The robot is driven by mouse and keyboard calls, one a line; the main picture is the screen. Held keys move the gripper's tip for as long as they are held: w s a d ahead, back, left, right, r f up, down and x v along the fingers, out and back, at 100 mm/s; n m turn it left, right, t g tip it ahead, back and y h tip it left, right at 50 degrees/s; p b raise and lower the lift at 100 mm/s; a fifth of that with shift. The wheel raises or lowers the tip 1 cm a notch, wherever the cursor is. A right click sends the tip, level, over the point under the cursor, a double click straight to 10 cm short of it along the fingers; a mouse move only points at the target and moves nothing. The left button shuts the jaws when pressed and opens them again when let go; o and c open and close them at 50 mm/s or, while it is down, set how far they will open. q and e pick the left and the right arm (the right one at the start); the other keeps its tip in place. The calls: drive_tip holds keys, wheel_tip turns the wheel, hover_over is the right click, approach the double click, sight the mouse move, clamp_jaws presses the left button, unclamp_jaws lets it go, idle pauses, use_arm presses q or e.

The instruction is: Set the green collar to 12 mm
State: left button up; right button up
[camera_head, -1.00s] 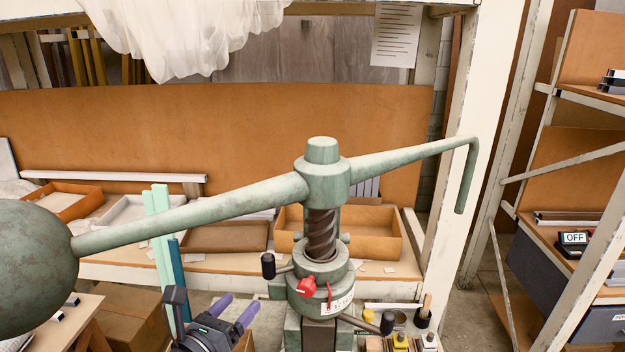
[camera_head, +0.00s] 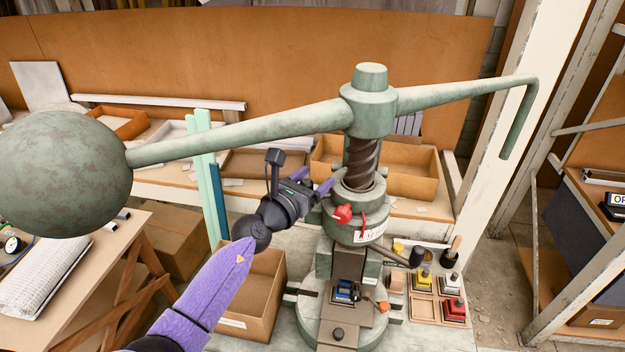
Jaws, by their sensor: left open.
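The green fly press has a dark screw (camera_head: 362,163) running down from its hub into a round green collar (camera_head: 359,201). A red knob (camera_head: 343,213) sits on the collar's front, with a small red lever beside it. A white scale label (camera_head: 370,235) is on the green body just below; its figures are too small to read. My left gripper (camera_head: 319,182) is open, its purple fingers at the left side of the collar. I cannot tell whether they touch it. Part of the collar's left side is hidden behind the gripper. My right gripper is not in view.
The press's long arm with a heavy ball (camera_head: 65,173) spans above my left arm. A small blue item (camera_head: 346,291) lies on the press bed. A wooden tray (camera_head: 425,306) with coloured blocks is at right. An open cardboard box (camera_head: 258,290) stands below my left arm.

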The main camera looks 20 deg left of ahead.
use_arm(q)
clamp_jaws()
idle(1.3)
